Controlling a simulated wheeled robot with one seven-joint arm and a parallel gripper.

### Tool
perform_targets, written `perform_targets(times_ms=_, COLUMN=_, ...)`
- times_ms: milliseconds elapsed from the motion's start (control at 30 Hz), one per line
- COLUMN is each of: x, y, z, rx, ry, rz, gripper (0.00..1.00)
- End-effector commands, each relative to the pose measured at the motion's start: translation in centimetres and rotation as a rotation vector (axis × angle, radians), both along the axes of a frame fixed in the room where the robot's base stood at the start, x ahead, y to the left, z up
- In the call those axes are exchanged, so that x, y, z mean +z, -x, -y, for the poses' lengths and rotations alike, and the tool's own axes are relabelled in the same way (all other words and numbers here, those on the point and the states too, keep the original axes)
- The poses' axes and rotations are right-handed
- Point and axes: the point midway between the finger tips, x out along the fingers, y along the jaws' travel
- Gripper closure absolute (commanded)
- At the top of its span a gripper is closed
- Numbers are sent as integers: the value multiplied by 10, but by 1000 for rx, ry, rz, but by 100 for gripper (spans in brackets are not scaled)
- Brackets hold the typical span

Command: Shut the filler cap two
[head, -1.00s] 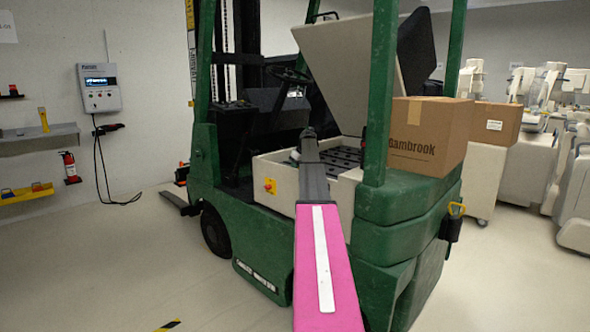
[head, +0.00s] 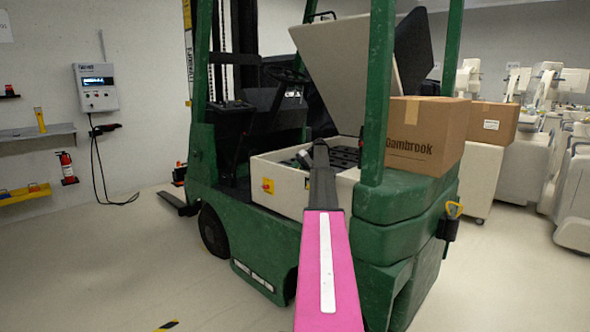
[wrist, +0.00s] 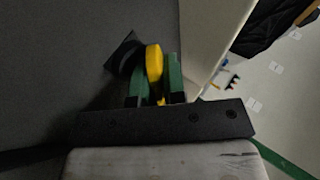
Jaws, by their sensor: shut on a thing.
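The forklift's battery compartment (head: 281,193) is open, with dark battery tops (head: 346,157) inside it. My pink and grey arm reaches over it in the head view, and its end hides part of the battery; the fingers cannot be made out there. In the wrist view my gripper (wrist: 156,82), with green fingers, is shut on a yellow cap (wrist: 153,62). A black piece (wrist: 124,53) lies beside the cap, on its left. I cannot read a number on the cap, so I cannot tell whether it is cap two. Its seat is hidden.
The raised cover (head: 338,75) leans up behind the compartment. A green post (head: 377,95) stands close to the right of my arm. A cardboard box (head: 427,135) sits on the forklift's rear. The floor (head: 110,265) at the left is mostly clear.

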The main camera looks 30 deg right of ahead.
Motion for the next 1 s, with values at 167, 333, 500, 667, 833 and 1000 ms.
perform_targets(times_ms=167, x=-1, y=-1, z=3, rx=-2, ry=-38, rz=-13, gripper=100)
perform_targets(times_ms=333, x=-2, y=-1, z=3, rx=-3, ry=-51, rz=-17, gripper=100)
perform_targets(times_ms=500, x=-2, y=-1, z=3, rx=-4, ry=-52, rz=-18, gripper=100)
perform_targets(times_ms=667, x=-2, y=-1, z=3, rx=-4, ry=-51, rz=-16, gripper=86)
perform_targets(times_ms=833, x=-2, y=-1, z=3, rx=-4, ry=-50, rz=-18, gripper=64)
perform_targets(times_ms=1000, x=-3, y=-1, z=3, rx=-4, ry=-49, rz=-18, gripper=64)
